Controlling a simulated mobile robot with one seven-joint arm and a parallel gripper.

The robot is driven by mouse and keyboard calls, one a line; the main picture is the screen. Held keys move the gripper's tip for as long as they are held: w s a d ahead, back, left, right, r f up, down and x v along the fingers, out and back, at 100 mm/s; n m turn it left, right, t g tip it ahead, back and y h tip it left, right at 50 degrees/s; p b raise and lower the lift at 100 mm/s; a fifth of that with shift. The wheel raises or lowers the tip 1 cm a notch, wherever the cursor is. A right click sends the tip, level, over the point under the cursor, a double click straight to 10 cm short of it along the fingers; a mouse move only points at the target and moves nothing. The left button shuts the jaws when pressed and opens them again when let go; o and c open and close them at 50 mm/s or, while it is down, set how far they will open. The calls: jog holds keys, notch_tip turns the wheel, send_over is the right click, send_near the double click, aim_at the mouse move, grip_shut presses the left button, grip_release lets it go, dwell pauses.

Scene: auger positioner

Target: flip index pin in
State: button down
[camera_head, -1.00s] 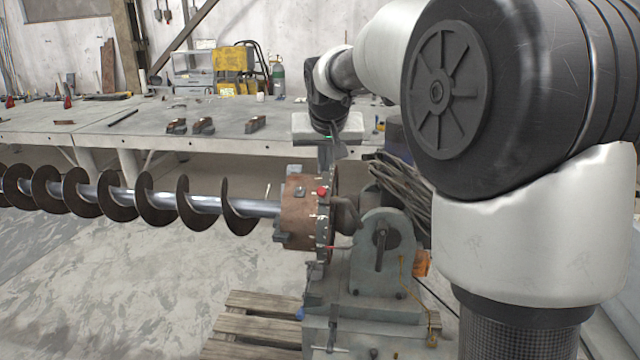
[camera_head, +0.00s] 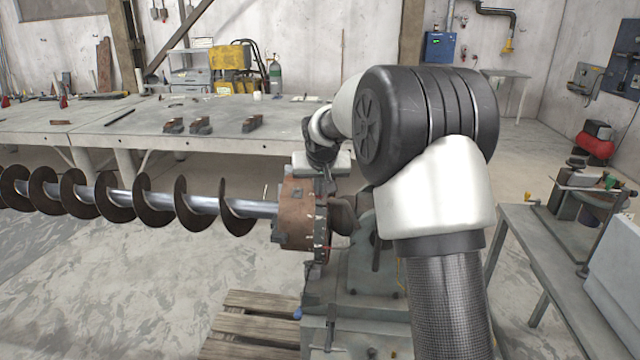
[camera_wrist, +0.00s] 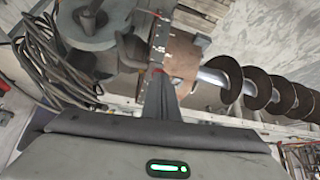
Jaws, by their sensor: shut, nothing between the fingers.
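The auger positioner (camera_head: 380,270) stands on the floor, with a brown round chuck (camera_head: 296,212) gripping the end of a long auger (camera_head: 180,195). My gripper (camera_head: 326,184) is at the top right rim of the chuck. In the wrist view my gripper's dark fingers (camera_wrist: 158,84) are shut and empty, pointing at the chuck's edge plate (camera_wrist: 160,40). A small red part (camera_wrist: 154,70) shows right at the fingertips; I cannot tell whether they touch. I cannot pick out the index pin for certain; my arm hides part of the positioner in the head view.
A long grey workbench (camera_head: 150,125) with several clamps runs behind the auger. A wooden pallet (camera_head: 255,320) lies at the front. Coiled cables (camera_wrist: 50,60) hang beside the positioner in the wrist view. Another table (camera_head: 540,260) stands at right. The floor at left is clear.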

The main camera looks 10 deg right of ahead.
jog(key=shift+f, duration=0.1)
jog(key=x, duration=0.2)
jog(key=shift+w+d+f, duration=0.15)
jog(key=shift+w+d, duration=0.15)
jog(key=shift+w, duration=0.05)
jog(key=shift+s, duration=0.1)
